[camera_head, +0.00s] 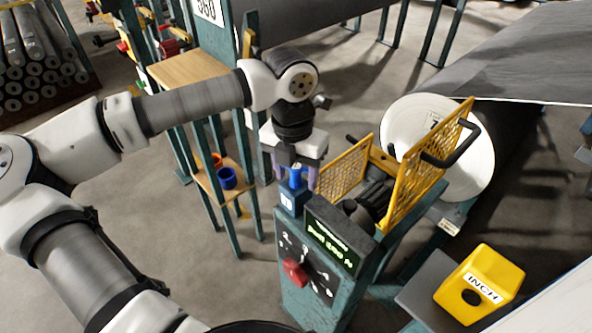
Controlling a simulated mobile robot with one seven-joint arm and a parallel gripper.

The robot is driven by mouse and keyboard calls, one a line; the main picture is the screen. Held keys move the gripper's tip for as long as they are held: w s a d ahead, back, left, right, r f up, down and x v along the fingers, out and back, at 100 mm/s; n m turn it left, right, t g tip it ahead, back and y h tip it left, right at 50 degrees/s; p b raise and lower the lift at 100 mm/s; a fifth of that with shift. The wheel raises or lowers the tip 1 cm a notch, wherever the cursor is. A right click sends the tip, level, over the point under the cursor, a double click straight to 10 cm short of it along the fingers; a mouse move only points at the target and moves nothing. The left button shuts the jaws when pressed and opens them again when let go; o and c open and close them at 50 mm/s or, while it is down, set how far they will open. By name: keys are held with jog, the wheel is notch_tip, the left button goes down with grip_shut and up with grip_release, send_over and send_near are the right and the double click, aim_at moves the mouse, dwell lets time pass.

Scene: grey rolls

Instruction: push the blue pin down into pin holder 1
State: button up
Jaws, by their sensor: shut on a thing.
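The blue pin (295,177) stands upright between the fingers of my gripper (296,182), above a dark blue block (291,201) with a white label on its front. The block sits on top of the teal machine cabinet, and I take it for pin holder 1, though the label is too small to read surely. My gripper points down and is shut on the pin. The pin's lower end meets the top of the block. How deep it sits inside is hidden.
The cabinet front has a red knob (296,271) and a display (332,246). A wooden shelf with a blue cup (227,178) is at left. A yellow INCH box (480,284) is at lower right.

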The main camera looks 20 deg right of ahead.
jog(key=o, duration=1.1)
jog(key=shift+r, duration=0.1)
jog(key=r, duration=1.3)
jog(key=shift+w+a+r, duration=0.2)
jog(key=shift+w+r, duration=0.05)
jog(key=shift+r, duration=0.1)
